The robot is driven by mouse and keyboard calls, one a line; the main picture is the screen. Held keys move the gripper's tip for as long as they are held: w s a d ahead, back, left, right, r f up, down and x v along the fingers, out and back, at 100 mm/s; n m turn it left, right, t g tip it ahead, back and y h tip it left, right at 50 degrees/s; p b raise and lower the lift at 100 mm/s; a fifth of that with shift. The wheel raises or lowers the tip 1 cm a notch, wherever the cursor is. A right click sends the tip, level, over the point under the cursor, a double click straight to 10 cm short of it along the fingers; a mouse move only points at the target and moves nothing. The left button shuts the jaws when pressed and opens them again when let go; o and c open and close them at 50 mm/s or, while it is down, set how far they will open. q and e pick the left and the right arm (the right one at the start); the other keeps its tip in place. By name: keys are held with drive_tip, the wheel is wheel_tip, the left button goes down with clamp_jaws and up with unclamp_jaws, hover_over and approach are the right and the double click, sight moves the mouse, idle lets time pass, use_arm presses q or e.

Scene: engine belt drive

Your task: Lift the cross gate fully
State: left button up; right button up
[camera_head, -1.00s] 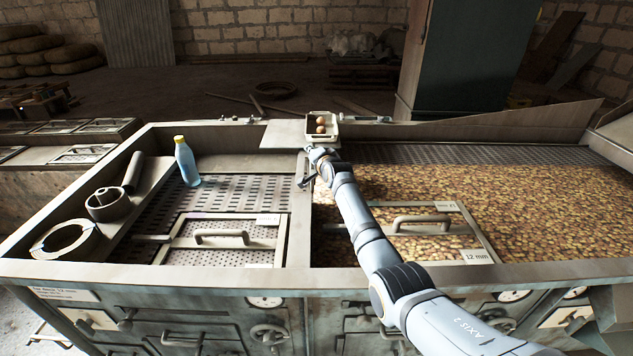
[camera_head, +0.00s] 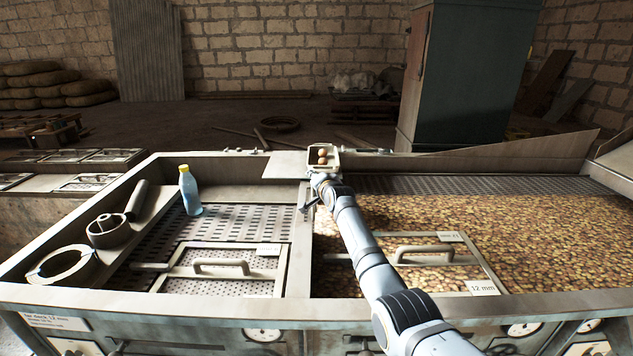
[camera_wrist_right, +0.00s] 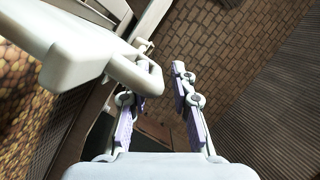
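My right gripper (camera_head: 318,182) is over the far end of the divider between the two decks. In the right wrist view its two fingers (camera_wrist_right: 162,88) stand apart, so it is open. A thick pale grey bar with a looped end (camera_wrist_right: 125,68) fills that view's upper left, and its end is close to the left finger; I cannot tell whether they touch. I cannot tell whether this bar belongs to the cross gate. In the head view my arm covers much of this spot, and no gate is clearly recognisable. My left gripper is not in view.
A small tray (camera_head: 337,150) with brown round items stands just beyond my gripper. A blue bottle with a yellow cap (camera_head: 189,190) stands on the left deck. Handled screen plates (camera_head: 222,268) lie in front; brown pellets (camera_head: 450,215) cover the right deck.

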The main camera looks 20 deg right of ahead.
drive_tip(key=shift+s, duration=0.55)
drive_tip(key=v, duration=1.1)
drive_tip(key=shift+r, duration=0.15)
